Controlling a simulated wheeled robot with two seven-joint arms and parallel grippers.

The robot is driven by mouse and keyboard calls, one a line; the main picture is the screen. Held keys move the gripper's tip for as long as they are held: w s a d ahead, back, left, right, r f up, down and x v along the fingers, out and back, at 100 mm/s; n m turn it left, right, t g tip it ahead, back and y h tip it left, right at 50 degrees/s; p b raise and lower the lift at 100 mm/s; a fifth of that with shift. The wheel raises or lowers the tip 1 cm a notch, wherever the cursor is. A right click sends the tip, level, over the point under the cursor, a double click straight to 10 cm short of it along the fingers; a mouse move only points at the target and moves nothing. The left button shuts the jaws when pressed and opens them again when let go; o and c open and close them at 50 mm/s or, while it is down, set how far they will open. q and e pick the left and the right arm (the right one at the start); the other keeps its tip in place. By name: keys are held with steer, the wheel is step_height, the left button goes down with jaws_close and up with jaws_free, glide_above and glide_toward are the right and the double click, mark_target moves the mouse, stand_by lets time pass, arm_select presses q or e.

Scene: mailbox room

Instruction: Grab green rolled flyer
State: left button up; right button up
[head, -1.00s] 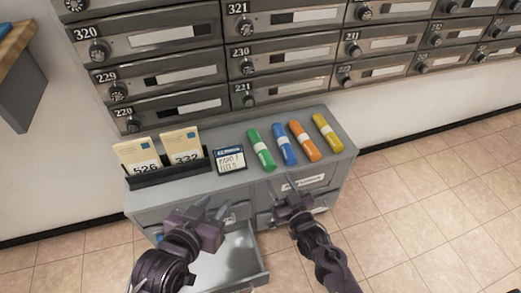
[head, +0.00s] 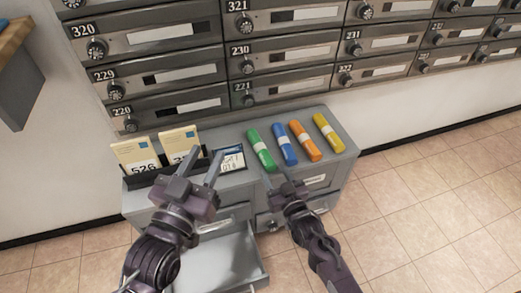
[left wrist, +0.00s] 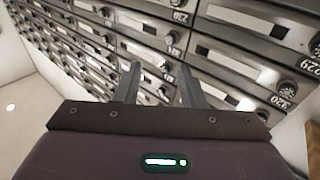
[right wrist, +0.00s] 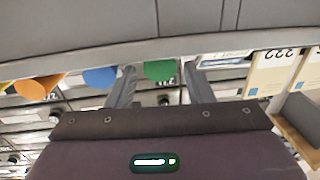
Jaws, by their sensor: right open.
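The green rolled flyer (head: 260,148) lies on the grey cabinet top, leftmost of the rolled flyers, with a white band around it. My right gripper (head: 280,173) is open and empty, just in front of the cabinet's front edge and near the flyer's near end. In the right wrist view the green flyer's end (right wrist: 160,71) shows between my open fingers, apart from them. My left gripper (head: 193,160) is open and empty, in front of the card holder and partly hiding it. In the left wrist view its fingers (left wrist: 160,82) point towards the mailboxes.
Blue (head: 285,144), orange (head: 305,141) and yellow (head: 328,132) rolled flyers lie to the right of the green one. A dark-framed label card (head: 232,158) lies to its left. An open drawer (head: 232,262) juts out below. Mailboxes (head: 282,53) rise behind.

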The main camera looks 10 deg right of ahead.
mark_target(272, 168)
steer(key=shift+b+x, duration=0.4)
steer(key=shift+x, duration=0.75)
arm_select(q)
step_height(272, 168, up, 8)
steer(key=s+a+t+h, duration=0.1)
steer(key=t, duration=0.3)
arm_select(e)
steer(key=shift+w+a, duration=0.15)
steer(key=shift+w, duration=0.2)
steer(key=shift+c, duration=0.5)
steer(key=c, duration=0.7)
steer(key=shift+r, duration=0.1)
